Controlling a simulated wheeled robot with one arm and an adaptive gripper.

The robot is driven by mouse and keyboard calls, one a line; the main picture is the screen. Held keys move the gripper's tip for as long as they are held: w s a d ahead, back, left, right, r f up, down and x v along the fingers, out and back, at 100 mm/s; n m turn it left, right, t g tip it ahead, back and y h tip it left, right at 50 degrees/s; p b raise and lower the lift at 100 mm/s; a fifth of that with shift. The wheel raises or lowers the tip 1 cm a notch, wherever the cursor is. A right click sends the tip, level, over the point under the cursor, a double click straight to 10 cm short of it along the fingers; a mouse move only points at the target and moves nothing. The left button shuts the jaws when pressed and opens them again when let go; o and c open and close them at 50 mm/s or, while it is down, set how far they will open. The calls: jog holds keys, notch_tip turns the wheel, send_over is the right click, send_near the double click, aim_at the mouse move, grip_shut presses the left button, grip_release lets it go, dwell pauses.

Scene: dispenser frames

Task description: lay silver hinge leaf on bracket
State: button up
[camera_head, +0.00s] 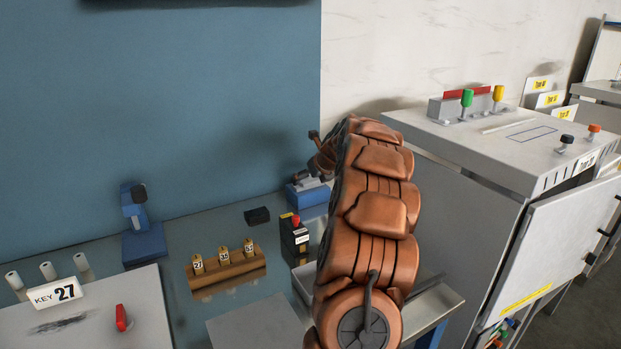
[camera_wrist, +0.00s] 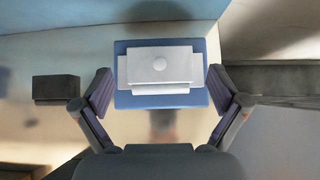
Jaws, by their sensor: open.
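In the head view the blue block (camera_head: 307,197) stands near the wall with the silver piece (camera_head: 312,183) on top. My gripper (camera_wrist: 160,75) is open, its fingers on either side of the silver piece with gaps, holding nothing. My copper-coloured arm hides part of that area in the head view.
A small black block (camera_head: 257,215) and a black box with a red knob (camera_head: 294,234) stand nearby. A wooden rack with numbered tags (camera_head: 226,268), a blue fixture (camera_head: 143,245) and a KEY 27 sign (camera_head: 55,292) are leftward. A grey cabinet (camera_head: 460,185) stands right.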

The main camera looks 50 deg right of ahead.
jog(key=shift+s+r, duration=0.15)
jog(key=shift+r, duration=0.15)
jog(key=b+v, duration=0.1)
jog(key=v, duration=1)
jog(key=shift+s+r, duration=0.2)
jog(key=shift+a, duration=0.1)
